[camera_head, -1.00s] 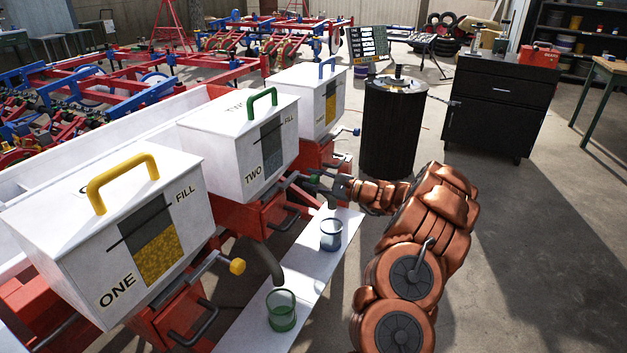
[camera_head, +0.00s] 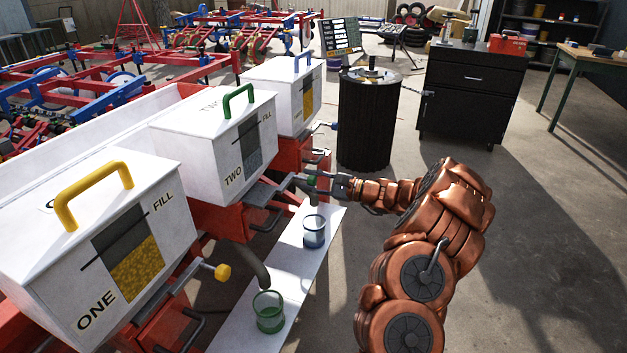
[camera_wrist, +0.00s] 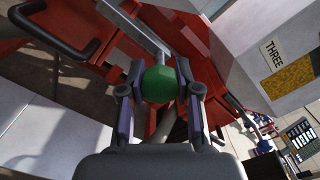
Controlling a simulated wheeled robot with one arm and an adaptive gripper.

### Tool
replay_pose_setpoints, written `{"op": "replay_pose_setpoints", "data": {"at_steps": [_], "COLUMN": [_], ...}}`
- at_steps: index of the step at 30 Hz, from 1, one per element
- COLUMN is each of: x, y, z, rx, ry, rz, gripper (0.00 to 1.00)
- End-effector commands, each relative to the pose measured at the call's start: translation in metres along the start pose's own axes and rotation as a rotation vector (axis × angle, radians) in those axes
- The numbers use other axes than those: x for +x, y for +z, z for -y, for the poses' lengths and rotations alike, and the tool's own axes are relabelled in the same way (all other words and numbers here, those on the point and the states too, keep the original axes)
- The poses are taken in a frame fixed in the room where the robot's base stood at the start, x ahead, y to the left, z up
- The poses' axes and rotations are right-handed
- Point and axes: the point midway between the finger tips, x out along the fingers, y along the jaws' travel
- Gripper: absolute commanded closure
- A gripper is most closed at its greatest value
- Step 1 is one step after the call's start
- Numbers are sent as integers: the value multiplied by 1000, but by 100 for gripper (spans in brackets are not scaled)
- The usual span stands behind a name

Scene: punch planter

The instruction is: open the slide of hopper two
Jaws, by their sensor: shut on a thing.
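Hopper two (camera_head: 205,135) is a white box with a green handle and a dark grey window, standing between hoppers one and three. Its slide (camera_head: 268,193) is a grey plate and bar that sticks out from under the box toward my arm. My gripper (camera_head: 318,183) is shut on the green knob at the slide's outer end. In the wrist view the round green knob (camera_wrist: 159,86) sits between the two fingers, with the slide's grey bar (camera_wrist: 133,27) running up and left from it.
Hopper one (camera_head: 85,235), with a yellow knob, is nearer; hopper three (camera_head: 290,90) is beyond. A green cup (camera_head: 268,312) and a blue cup (camera_head: 314,232) stand on a white board (camera_head: 292,262) below. A black barrel (camera_head: 367,125) stands behind. Floor to the right is clear.

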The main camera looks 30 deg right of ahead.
Motion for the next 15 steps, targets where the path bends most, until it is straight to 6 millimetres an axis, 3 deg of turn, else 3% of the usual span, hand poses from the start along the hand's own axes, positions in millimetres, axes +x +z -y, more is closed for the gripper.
{"op": "replay_pose_setpoints", "data": {"at_steps": [1, 2, 3, 9, 15], "x": [-3, -4, -4, -2, -1], "y": [-2, -2, -2, -1, -1], "z": [-1, -1, -2, -2, -1], "rx": [1, 1, 1, 0, 0], "ry": [1, 1, 1, 2, 2], "rz": [-4, -4, -4, -1, 0], "gripper": [100, 67, 62, 42, 41]}}
